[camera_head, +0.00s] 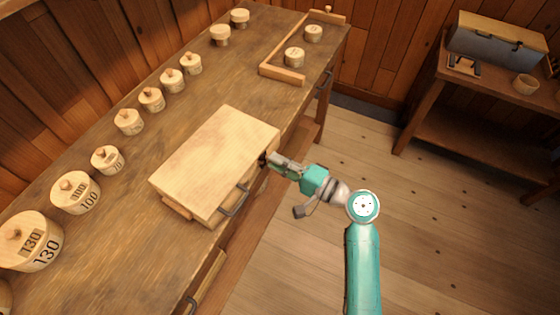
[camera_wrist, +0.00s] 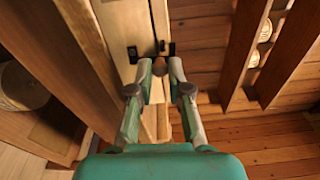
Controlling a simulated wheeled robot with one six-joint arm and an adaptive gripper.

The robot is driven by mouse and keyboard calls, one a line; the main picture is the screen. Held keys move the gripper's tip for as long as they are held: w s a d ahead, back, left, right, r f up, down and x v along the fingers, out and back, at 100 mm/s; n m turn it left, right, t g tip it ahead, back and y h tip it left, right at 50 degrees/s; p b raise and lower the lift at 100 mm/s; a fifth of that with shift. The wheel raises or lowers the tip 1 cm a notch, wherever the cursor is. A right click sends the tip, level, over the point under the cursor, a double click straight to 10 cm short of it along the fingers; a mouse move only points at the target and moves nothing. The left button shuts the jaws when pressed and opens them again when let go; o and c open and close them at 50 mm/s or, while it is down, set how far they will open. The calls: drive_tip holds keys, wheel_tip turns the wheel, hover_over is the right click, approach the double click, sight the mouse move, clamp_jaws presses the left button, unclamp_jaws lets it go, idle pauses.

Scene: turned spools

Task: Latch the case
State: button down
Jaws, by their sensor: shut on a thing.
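The case (camera_head: 215,160) is a pale wooden box lying on the workbench with its lid down. A dark bail handle (camera_head: 235,201) is on its front side. My gripper (camera_head: 273,160) is at the front side near the right corner, where a small dark latch fitting (camera_head: 262,158) shows. In the wrist view the case (camera_wrist: 124,28) has a seam running up it, with small dark plates beside a brown latch knob (camera_wrist: 162,46). My gripper (camera_wrist: 161,68) is shut on the latch there; the exact contact is partly hidden by the fingers.
The workbench (camera_head: 150,110) carries a row of lidded wooden spools (camera_head: 75,192) behind the case. A wooden corner rail (camera_head: 283,75) with spools stands at the far end. Floor between is clear.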

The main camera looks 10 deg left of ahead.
drive_tip(key=shift+s+n, duration=0.15)
drive_tip(key=shift+n, duration=0.35)
drive_tip(key=c, duration=1.1)
unclamp_jaws()
drive_tip(key=v, duration=1.2)
